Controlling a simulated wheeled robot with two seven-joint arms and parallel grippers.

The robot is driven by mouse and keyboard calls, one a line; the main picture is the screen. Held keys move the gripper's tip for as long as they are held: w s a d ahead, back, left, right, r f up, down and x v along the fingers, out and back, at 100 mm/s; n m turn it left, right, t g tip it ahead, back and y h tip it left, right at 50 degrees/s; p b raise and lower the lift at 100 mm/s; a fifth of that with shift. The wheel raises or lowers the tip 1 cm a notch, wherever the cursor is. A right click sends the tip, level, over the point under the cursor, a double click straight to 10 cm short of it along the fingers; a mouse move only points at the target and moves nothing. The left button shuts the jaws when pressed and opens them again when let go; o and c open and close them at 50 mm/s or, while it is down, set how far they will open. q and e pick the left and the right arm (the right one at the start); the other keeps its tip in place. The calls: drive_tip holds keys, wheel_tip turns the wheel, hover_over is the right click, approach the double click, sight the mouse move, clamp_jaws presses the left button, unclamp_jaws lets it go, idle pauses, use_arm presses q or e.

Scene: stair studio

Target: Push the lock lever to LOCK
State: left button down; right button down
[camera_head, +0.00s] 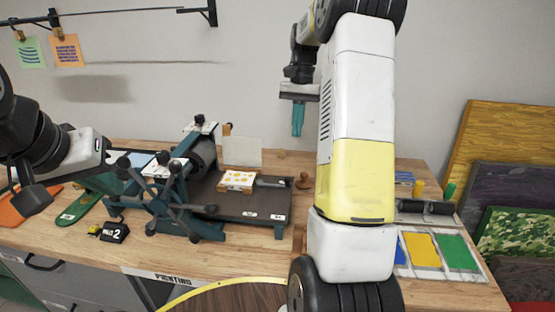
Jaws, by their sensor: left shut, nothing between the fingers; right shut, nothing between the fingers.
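A printing press (190,195) with teal frame, dark roller and several-spoked hand wheel stands on the wooden bench. Its dark flat bed (250,203) reaches to the right. A white block with yellow marks (238,178) stands on the bed. A small grey piece (272,182) lies beside it; I cannot tell whether this is the lock lever. Small white labels on the bed's front edge are unreadable. My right gripper (298,120) is shut and empty, teal fingers pointing down, high above and behind the bed. My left gripper (97,153) is at the left, left of the press; its fingers are hard to make out.
My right arm hides part of the bench right of the bed. Colour pads (423,250) and dark rollers (425,207) lie at the right. A number block (114,232) sits at the front left. A wooden stamp (303,180) stands behind the bed. Panels lean at the far right.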

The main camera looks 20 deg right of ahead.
drive_tip(key=s+a+f, duration=0.1)
drive_tip(key=f, duration=0.2)
drive_tip(key=s+a+f, duration=0.1)
drive_tip(key=s+f, duration=0.1)
drive_tip(key=f, duration=0.1)
drive_tip(key=s+a+f, duration=0.1)
drive_tip(key=s+f, duration=0.1)
drive_tip(key=f, duration=0.2)
drive_tip(key=shift+a, duration=0.25)
drive_tip(key=shift+s+a, duration=0.1)
idle(0.3)
